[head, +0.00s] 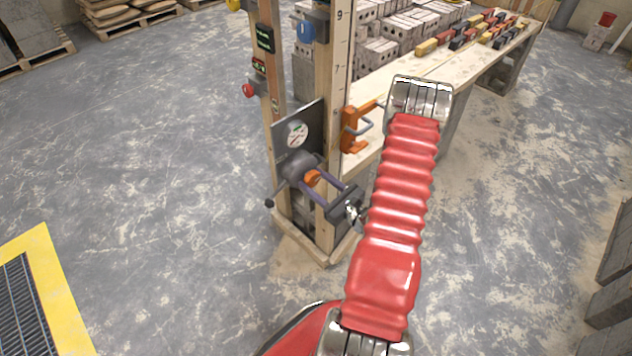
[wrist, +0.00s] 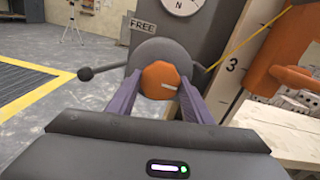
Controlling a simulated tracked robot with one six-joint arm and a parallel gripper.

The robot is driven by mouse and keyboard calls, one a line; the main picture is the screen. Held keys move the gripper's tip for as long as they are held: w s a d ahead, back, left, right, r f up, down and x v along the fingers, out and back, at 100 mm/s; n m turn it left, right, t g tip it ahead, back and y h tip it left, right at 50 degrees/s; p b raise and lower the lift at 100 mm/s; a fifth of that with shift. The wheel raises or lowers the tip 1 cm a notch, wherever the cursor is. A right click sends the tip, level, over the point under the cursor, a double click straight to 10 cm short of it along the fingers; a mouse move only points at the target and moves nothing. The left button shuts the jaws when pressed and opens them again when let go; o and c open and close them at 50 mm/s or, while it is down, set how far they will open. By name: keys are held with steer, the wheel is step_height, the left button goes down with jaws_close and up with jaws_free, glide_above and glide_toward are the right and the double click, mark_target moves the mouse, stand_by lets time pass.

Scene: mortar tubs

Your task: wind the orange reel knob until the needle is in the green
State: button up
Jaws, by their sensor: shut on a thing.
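The orange reel knob (wrist: 160,80) has a white mark on its lower right and sits at the middle of a round grey reel (wrist: 152,52). It also shows in the head view (head: 313,178). My gripper (wrist: 158,92) has its two purple fingers on either side of the knob, shut on it. In the head view my gripper (head: 311,176) reaches in from the right. A round white dial (head: 297,134) with small red and green marks is on the grey plate above the reel. The needle's exact place is too small to tell. In the wrist view the dial (wrist: 182,5) is cut off at the top.
Dark ball-ended handles (head: 269,203) stick out from the reel. A tag (wrist: 143,26) reads FREE. A numbered wooden post (head: 338,70) and an orange bracket (head: 352,131) stand close to the right. A bench (head: 465,68) with blocks is behind. Open floor (head: 150,170) lies left.

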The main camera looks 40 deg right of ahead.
steer(key=m, duration=0.6)
steer(key=shift+a+m, duration=0.1)
steer(key=shift+m, duration=0.2)
steer(key=m, duration=1)
steer(key=shift+m, duration=2.5)
steer(key=o, duration=1)
steer(key=shift+o, duration=0.2)
steer(key=shift+s, duration=0.1)
